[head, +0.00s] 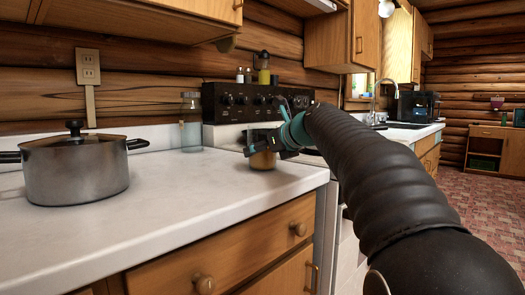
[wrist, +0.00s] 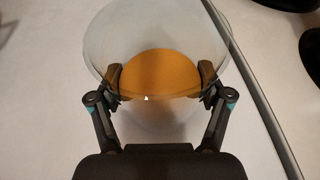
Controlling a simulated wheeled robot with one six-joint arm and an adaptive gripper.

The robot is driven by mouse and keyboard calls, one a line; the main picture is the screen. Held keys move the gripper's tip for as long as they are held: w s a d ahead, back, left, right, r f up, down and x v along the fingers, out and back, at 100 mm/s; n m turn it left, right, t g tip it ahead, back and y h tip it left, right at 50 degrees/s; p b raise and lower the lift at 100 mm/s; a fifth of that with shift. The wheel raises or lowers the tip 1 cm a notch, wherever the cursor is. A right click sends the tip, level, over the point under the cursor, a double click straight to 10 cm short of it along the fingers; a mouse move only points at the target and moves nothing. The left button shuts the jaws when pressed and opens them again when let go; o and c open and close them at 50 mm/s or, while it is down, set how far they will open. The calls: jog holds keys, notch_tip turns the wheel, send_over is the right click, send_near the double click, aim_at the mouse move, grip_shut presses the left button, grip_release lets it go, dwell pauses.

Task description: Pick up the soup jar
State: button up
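The soup jar (head: 262,160) is a clear glass jar with orange soup inside. In the head view it is at the counter's far right end, partly hidden by my gripper (head: 280,140). In the wrist view the jar (wrist: 160,72) is between the two fingers of my gripper (wrist: 160,82), its wide glass rim toward the camera. One fingertip is on each side, right beside the orange soup. I cannot tell whether the pads press on the glass. The jar's base is mostly hidden, and I see no clear gap under it.
A steel pot (head: 76,168) with a lid stands left on the white counter (head: 190,190). A clear bottle (head: 191,122) stands at the back. The stove's black control panel (head: 240,100) is behind my gripper. The counter's middle is clear.

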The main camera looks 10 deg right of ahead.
aim_at(262, 133)
jog(key=c, duration=0.6)
jog(key=shift+r, duration=0.25)
jog(key=shift+r+p, duration=0.65)
jog(key=shift+r, duration=0.45)
jog(key=shift+r+p, duration=0.45)
jog(key=shift+r, duration=0.45)
jog(key=w+d+r+p, duration=0.5)
jog(key=w+d+r, duration=0.1)
jog(key=w+d, duration=0.1)
jog(key=shift+w+d+r+p, duration=0.15)
jog(key=shift+w+r+p, duration=0.15)
jog(key=shift+w, duration=0.55)
jog(key=shift+w+d, duration=0.1)
